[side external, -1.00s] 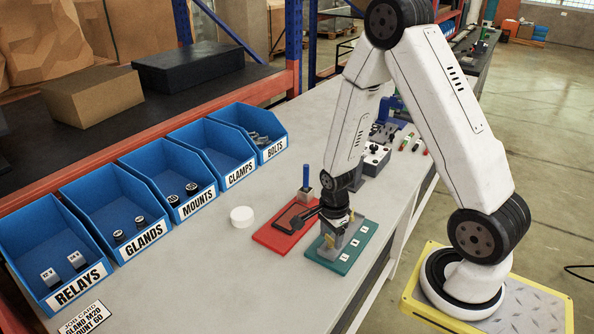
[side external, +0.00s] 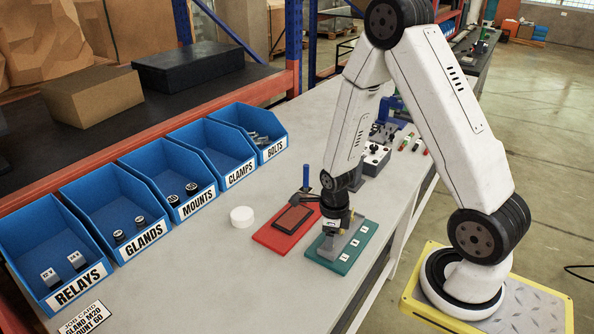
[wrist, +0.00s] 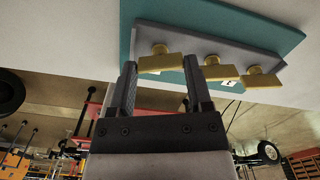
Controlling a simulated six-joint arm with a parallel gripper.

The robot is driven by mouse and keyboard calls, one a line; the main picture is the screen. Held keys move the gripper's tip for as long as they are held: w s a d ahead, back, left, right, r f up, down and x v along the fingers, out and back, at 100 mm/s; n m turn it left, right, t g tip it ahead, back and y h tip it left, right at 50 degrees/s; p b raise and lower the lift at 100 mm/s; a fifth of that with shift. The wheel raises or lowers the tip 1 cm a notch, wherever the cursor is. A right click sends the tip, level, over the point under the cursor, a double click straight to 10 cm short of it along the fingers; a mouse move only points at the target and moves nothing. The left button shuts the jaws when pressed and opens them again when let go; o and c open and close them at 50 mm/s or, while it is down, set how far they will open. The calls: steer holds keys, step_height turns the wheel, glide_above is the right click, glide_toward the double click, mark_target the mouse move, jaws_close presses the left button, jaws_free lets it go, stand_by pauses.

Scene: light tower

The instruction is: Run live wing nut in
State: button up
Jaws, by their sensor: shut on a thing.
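Three brass wing nuts stand in a row along a grey bracket (wrist: 222,47) on a teal plate (wrist: 275,17) in the wrist view. My gripper (wrist: 160,66) is shut on the left wing nut (wrist: 157,62), with one finger on each side of its wings. The middle wing nut (wrist: 218,70) and the right wing nut (wrist: 260,78) stand free to the right. In the side view, my gripper (side external: 332,229) points down over the teal plate (side external: 325,262), which carries small white labels. My gripper hides most of the nuts there. Thread depth cannot be seen.
A red plate (side external: 264,237) with a dark pad lies beside the teal plate, with a blue-handled tool (side external: 306,178) behind it. A white disc (side external: 242,217) stands on the bench. Blue bins (side external: 122,216) line the left.

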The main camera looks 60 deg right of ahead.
steer(key=shift+w+m, duration=0.1)
steer(key=shift+m, duration=0.3)
steer(key=o, duration=1.3)
steer(key=shift+r, duration=0.1)
steer(key=shift+r, duration=3.85)
